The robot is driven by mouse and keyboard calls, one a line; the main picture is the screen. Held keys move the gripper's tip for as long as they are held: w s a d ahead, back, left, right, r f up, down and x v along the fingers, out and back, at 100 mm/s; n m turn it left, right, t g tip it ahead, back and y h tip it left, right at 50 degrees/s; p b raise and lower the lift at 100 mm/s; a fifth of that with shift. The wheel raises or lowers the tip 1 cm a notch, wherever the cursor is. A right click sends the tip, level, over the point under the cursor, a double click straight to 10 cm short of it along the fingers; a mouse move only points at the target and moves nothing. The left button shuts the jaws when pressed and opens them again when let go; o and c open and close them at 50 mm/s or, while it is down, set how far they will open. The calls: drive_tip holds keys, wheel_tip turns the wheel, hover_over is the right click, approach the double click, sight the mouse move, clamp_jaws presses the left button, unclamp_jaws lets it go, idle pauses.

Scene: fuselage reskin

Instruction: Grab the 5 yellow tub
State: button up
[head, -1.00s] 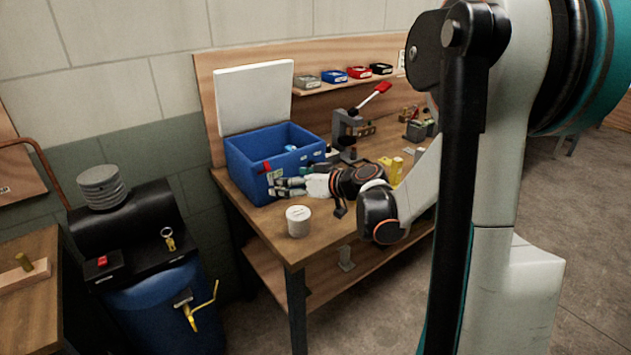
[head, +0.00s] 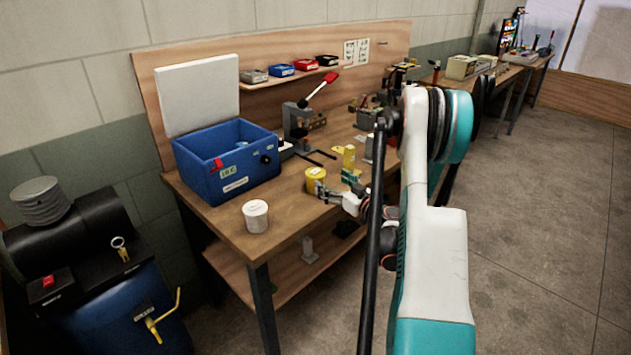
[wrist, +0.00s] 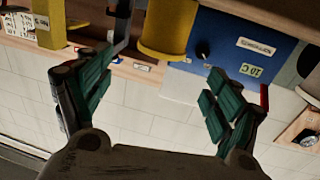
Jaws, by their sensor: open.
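A round yellow tub (head: 316,179) stands on the wooden workbench, right of the blue bin. I cannot read a number on it. My gripper (head: 338,185) is just to the right of the tub in the head view, with its green-padded fingers spread towards it. In the wrist view, which is upside down, the yellow tub (wrist: 165,30) lies ahead of the open fingers (wrist: 160,68) and between their lines. Nothing is held. The tub appears beyond the fingertips, and I cannot tell whether either finger touches it.
A white tub (head: 256,215) stands near the bench's front edge. The blue bin (head: 222,180) with a raised white lid is behind it to the left. A yellow block (head: 349,156) and a press with a red handle (head: 301,120) stand behind the yellow tub.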

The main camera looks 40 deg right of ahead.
sight(315, 172)
drive_tip(key=w, duration=0.4)
drive_tip(key=shift+f+b, duration=0.1)
drive_tip(key=shift+b, duration=0.25)
drive_tip(key=w+b, duration=0.1)
drive_tip(key=w, duration=0.3)
drive_tip(key=shift+d+f+b, duration=0.15)
drive_tip(key=shift+f+b, duration=0.05)
drive_tip(key=shift+b, duration=0.2)
drive_tip(key=shift+w+r, duration=0.15)
drive_tip(key=shift+w, duration=0.4)
drive_tip(key=c, duration=1.5)
